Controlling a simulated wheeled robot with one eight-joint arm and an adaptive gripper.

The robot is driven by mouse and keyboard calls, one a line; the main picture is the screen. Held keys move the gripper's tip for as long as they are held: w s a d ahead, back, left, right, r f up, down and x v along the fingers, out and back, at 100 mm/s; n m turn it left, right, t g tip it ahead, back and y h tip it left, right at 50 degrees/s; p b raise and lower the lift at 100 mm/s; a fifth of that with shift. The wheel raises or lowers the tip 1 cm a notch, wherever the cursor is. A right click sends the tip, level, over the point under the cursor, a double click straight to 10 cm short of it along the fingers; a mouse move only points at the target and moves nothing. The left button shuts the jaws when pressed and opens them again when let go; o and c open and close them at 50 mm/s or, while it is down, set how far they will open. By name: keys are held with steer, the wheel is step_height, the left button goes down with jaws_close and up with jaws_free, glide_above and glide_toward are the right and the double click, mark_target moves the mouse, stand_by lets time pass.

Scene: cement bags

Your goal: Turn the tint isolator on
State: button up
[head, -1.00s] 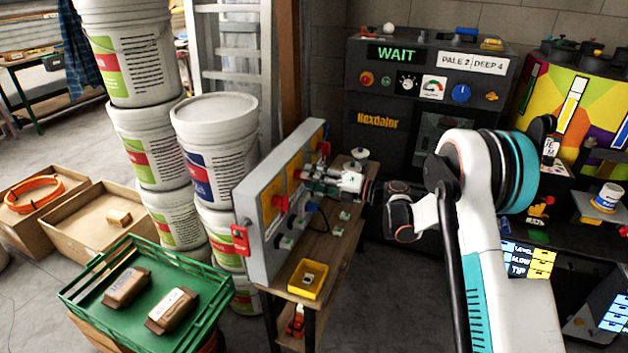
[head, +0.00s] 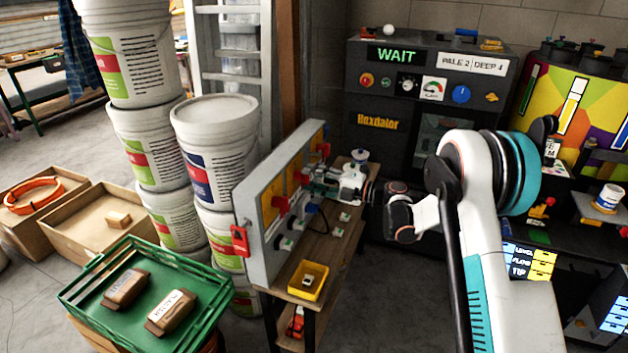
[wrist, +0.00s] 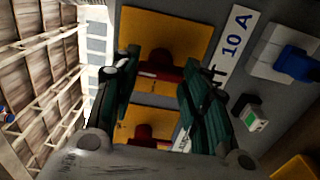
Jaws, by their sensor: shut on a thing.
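A grey switch panel (head: 262,220) stands upright on a narrow wooden bench, with yellow plates and red handles on its face. My gripper (head: 318,184) is at the panel's far part, between the far red handle (head: 323,150) and the middle red handle (head: 281,204). In the wrist view, my gripper (wrist: 157,78) has its dark fingers on either side of a red handle (wrist: 155,68) on a yellow plate (wrist: 185,30), and is shut on it. A second red handle (wrist: 143,131) shows below, partly hidden by the gripper. I cannot read which handle is the tint isolator.
A yellow tray (head: 308,281) lies on the bench's near end. Stacked buckets (head: 213,150) stand left of the panel. A dark machine reading "WAIT" (head: 397,55) stands behind.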

steer(key=o, duration=1)
steer(key=shift+o, duration=0.2)
steer(key=v, duration=1.2)
